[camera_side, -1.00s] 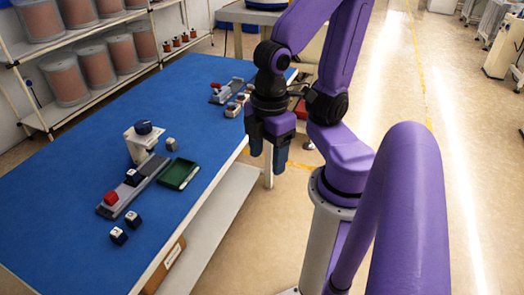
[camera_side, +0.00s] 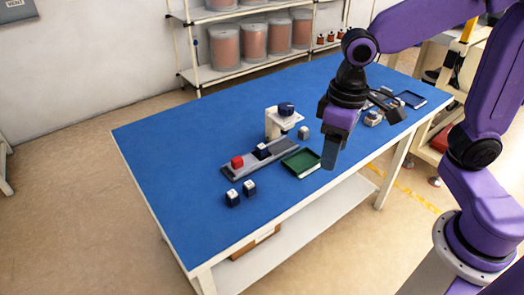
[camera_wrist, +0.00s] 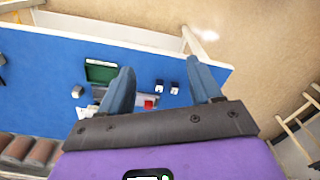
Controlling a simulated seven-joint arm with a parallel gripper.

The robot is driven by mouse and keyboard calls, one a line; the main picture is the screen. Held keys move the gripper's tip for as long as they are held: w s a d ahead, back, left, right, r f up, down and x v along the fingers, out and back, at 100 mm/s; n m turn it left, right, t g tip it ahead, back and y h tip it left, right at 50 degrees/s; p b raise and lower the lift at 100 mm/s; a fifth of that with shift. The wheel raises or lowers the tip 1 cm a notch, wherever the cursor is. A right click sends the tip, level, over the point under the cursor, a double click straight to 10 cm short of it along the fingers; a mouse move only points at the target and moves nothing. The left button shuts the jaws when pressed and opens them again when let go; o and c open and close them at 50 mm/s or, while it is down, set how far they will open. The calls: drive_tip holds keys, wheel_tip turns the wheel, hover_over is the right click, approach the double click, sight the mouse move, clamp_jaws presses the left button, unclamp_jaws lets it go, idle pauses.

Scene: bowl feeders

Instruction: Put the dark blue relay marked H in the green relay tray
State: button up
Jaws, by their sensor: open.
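Two dark blue relays with pale top marks, the left one (camera_side: 232,198) and the right one (camera_side: 249,189), stand on the blue table; they also show in the wrist view, one (camera_wrist: 158,86) beside the other (camera_wrist: 175,88). Another dark blue relay (camera_side: 262,152) sits on the grey rail. The letters are too small to read, so I cannot tell which is H. The green relay tray (camera_side: 316,168) looks empty; it also shows in the wrist view (camera_wrist: 101,72).
A red block (camera_side: 237,161) sits on the grey rail (camera_side: 290,145). Behind it stands a white fixture (camera_side: 272,124) with a dark blue knob. A grey block (camera_side: 303,132) stands near the tray. A dark tray (camera_side: 411,99) lies farther right. The table's left part is clear.

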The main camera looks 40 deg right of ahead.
drive_tip(key=w+a+m, duration=0.2)
drive_tip(key=w+m, duration=0.3)
drive_tip(key=w, duration=0.5)
drive_tip(key=m, duration=1.8)
hover_over(262, 146)
drive_tip(key=f, duration=2)
drive_tip(key=shift+w+a, duration=0.3)
drive_tip(key=f, duration=0.4)
drive_tip(key=shift+s+d, duration=0.2)
drive_tip(key=shift+d, duration=0.1)
drive_tip(key=shift+f, duration=0.55)
clamp_jaws()
drive_tip(key=shift+r, duration=0.1)
